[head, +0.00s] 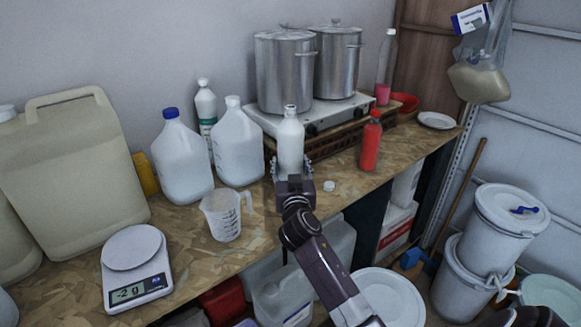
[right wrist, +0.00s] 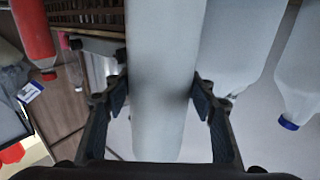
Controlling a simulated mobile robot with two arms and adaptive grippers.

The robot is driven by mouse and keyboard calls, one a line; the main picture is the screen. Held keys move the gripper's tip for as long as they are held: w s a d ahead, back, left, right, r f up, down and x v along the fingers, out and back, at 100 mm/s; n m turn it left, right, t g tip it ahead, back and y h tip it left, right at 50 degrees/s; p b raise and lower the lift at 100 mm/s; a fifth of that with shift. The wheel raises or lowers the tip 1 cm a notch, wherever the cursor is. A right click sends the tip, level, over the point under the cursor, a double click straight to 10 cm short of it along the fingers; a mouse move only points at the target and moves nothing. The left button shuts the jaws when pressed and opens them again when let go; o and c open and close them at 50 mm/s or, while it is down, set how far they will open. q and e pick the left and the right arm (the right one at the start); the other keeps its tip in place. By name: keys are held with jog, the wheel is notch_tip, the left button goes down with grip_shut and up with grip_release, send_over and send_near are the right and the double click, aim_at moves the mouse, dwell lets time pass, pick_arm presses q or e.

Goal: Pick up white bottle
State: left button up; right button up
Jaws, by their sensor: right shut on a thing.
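The white bottle (head: 291,142) is upright at the front of the wooden bench, before the hot plate. My right gripper (head: 292,170) reaches it from the front and is shut on its lower part. In the right wrist view the white bottle (right wrist: 162,120) fills the space between the two dark fingers of my right gripper (right wrist: 161,90), one on each side. The bottle's base is hidden behind the gripper, so I cannot tell whether it touches the bench.
Close by on the bench (head: 262,232) are a white jug (head: 237,145), a blue-capped jug (head: 182,162), a measuring cup (head: 222,217), a small white cap (head: 329,186) and a red bottle (head: 370,145). Two steel pots (head: 285,75) stand on the hot plate (head: 345,108) behind. A scale (head: 135,270) sits left.

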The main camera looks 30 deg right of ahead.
grip_shut()
jog(key=shift+w+r, duration=0.1)
jog(key=shift+r, duration=0.15)
jog(key=shift+r, duration=0.1)
jog(key=shift+r, duration=0.65)
notch_tip(320, 180, up, 18)
jog(key=r+b, duration=0.1)
jog(key=b, duration=0.1)
send_over(291, 118)
jog(key=w, duration=0.1)
jog(key=shift+d+f, duration=0.25)
jog(key=shift+d, duration=0.05)
